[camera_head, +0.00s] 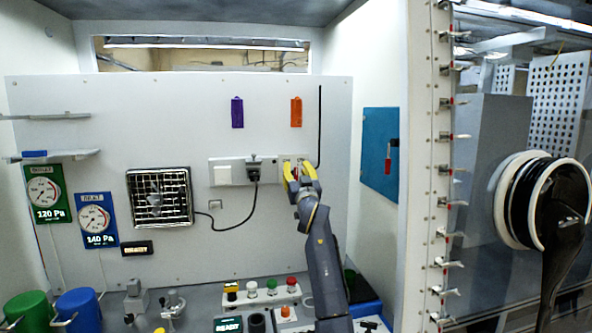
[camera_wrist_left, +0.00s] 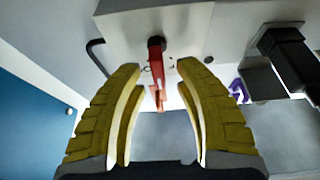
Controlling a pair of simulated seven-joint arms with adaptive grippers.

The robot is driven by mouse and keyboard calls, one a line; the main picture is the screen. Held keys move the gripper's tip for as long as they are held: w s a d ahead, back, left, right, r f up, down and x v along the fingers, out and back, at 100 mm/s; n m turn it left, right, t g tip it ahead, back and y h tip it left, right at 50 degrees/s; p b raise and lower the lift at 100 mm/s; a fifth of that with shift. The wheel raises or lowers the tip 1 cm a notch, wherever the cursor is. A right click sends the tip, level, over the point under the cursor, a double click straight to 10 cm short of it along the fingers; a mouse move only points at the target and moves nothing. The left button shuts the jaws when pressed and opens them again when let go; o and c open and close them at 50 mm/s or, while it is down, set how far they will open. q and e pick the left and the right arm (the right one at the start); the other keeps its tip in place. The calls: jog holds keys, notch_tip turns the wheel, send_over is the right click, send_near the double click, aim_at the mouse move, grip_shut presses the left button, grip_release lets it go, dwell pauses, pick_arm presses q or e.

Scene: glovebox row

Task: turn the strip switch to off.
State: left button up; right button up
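The white power strip (camera_head: 225,175) runs across the back wall; its right end is partly hidden behind my left gripper (camera_head: 301,172). In the left wrist view, the strip (camera_wrist_left: 118,25) is at the top, and its red switch lever (camera_wrist_left: 158,68) sticks out from a dark round pivot. The yellow fingers of my left gripper (camera_wrist_left: 159,90) are open, one on each side of the lever, with visible gaps. I cannot tell whether either finger touches it. In the head view the lever is mostly hidden by the fingers. My right gripper is not in view.
A black plug (camera_head: 254,162) sits in the strip, its cable running to a caged fan (camera_head: 160,198). Purple (camera_head: 237,112) and orange (camera_head: 296,112) tags hang above. A blue panel (camera_head: 380,155) with a red handle is on the right wall. Buttons and containers stand below.

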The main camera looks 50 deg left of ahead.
pick_arm(q)
jog(key=shift+w+a+r, duration=0.1)
jog(key=shift+a, duration=0.1)
grip_shut()
dwell(0.3)
